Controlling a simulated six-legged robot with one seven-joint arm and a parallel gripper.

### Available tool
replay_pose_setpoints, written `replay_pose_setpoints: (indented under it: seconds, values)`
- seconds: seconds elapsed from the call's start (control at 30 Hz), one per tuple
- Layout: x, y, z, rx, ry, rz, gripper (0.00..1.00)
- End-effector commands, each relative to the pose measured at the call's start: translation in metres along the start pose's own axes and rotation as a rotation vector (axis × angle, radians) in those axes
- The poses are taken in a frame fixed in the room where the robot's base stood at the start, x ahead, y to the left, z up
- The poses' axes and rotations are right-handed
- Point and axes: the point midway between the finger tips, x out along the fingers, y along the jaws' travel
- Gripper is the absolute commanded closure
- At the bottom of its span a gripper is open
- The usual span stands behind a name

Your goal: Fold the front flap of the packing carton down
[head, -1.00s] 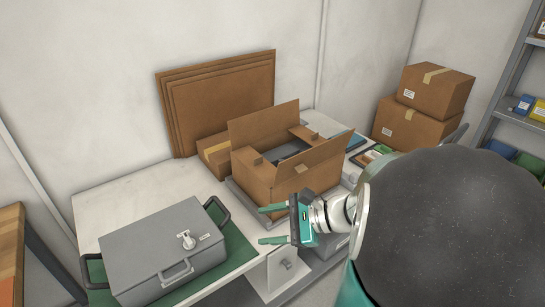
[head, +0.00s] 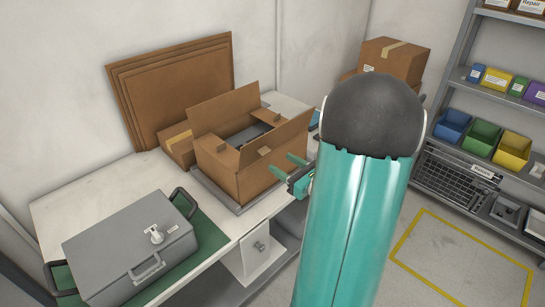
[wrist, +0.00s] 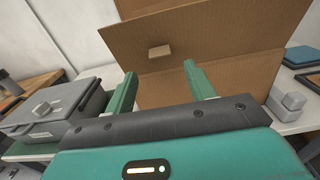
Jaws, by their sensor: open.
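The open brown packing carton (head: 222,182) stands on a grey plate on the white table, left of my arm in the head view. Its front flap (head: 278,143) stands up, tilted outward, with a small tan tab on it. In the wrist view the flap (wrist: 215,35) spans the upper middle, above the carton's front wall (wrist: 235,82). My gripper (head: 287,165) is open and empty, in front of the carton near its right end. Its two green fingers (wrist: 162,88) point at the carton; contact cannot be told. My arm hides part of the table's right side.
A grey case (head: 130,245) lies on a green mat at the table's left. Flat cardboard sheets (head: 175,90) lean on the wall behind. Closed boxes (head: 394,60) are stacked behind my arm. A shelf with coloured bins (head: 481,137) stands right, beside clear floor.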

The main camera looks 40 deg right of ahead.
Motion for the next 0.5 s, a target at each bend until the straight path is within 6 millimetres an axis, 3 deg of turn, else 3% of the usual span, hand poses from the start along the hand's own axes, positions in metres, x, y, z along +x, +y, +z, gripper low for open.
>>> replay_pose_setpoints:
  seconds: [0.2,0.5]
  values:
    - [0.039,0.000,0.000,0.000,0.000,0.004,0.45]
    - [0.054,0.000,0.000,0.000,0.001,0.002,0.45]
